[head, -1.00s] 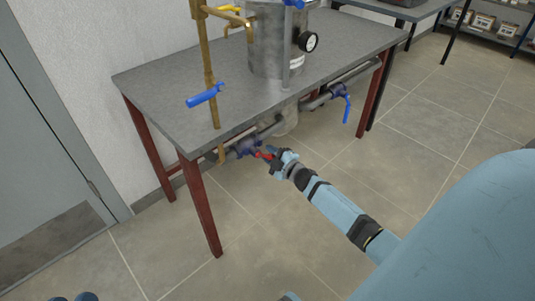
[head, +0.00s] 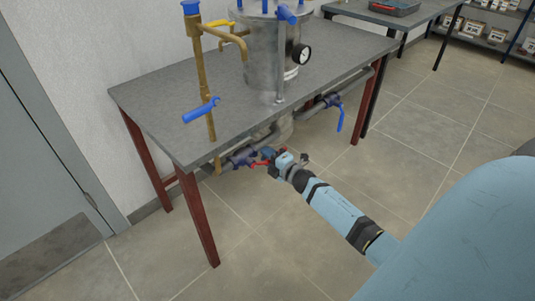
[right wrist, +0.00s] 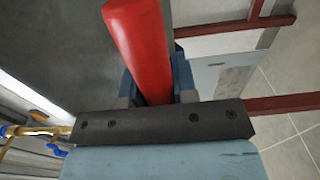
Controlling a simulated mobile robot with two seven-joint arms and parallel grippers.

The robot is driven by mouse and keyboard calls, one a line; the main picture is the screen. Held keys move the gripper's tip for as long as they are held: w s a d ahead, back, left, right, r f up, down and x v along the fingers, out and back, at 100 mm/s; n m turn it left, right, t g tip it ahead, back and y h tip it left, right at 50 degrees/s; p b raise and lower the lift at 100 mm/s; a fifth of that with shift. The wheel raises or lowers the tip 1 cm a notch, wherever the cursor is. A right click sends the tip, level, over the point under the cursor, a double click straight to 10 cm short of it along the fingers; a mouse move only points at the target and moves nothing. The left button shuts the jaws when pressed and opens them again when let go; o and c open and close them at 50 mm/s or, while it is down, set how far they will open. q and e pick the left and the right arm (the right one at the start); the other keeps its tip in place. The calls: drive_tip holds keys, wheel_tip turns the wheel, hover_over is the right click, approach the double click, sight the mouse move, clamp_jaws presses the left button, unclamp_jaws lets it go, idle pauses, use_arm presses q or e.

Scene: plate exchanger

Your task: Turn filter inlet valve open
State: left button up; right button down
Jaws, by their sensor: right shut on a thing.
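A dark blue valve (head: 240,158) with a red lever handle (head: 259,166) sits on the grey pipe under the front of the table. My right gripper (head: 270,160) is at this handle, to the right of the valve body. In the right wrist view the red handle (right wrist: 138,40) runs down between the dark fingers, and the gripper is shut on it. The handle's far end and its joint with the valve are hidden or too small to judge its exact angle. My left gripper is not in view.
The grey table (head: 150,98) with dark red legs (head: 198,215) stands over the pipe. On it are a steel filter vessel (head: 262,60), a gauge (head: 302,54) and brass piping with a blue lever (head: 201,109). Another blue-handled valve (head: 340,115) is at the right. The floor in front is clear.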

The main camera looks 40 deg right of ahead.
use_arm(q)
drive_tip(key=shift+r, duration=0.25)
use_arm(e)
drive_tip(key=shift+w+r, duration=0.1)
drive_tip(key=shift+r, duration=0.05)
drive_tip(key=c, duration=0.9)
unclamp_jaws()
use_arm(q)
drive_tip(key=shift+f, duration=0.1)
drive_tip(key=p, duration=0.3)
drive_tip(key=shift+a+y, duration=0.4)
use_arm(e)
drive_tip(key=s+d, duration=0.1)
drive_tip(key=s, duration=1.2)
drive_tip(key=shift+s, duration=0.4)
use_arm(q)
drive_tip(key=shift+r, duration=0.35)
